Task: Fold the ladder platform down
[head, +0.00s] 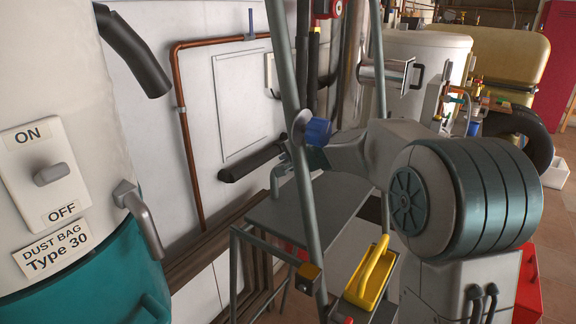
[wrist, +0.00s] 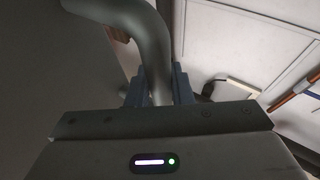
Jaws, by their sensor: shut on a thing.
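The ladder (head: 306,190) has grey-green tube rails and stands in the middle of the head view. Its grey platform (head: 272,216) lies behind the front rail and looks close to level; its exact tilt is hard to tell. My gripper (wrist: 158,92) is shut on a bent grey tube handle (wrist: 152,38), with a dark finger on each side of it in the wrist view. In the head view, the handle (head: 280,176) rises at the platform's far edge. The rail and a blue knob (head: 318,131) partly hide my gripper there.
A yellow tray (head: 368,275) sits low on the ladder's near side. A teal and white dust-bag unit (head: 80,270) stands close at left. A copper pipe (head: 186,140) runs along the back wall. A white tank (head: 425,65) and red box (head: 530,280) are at right.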

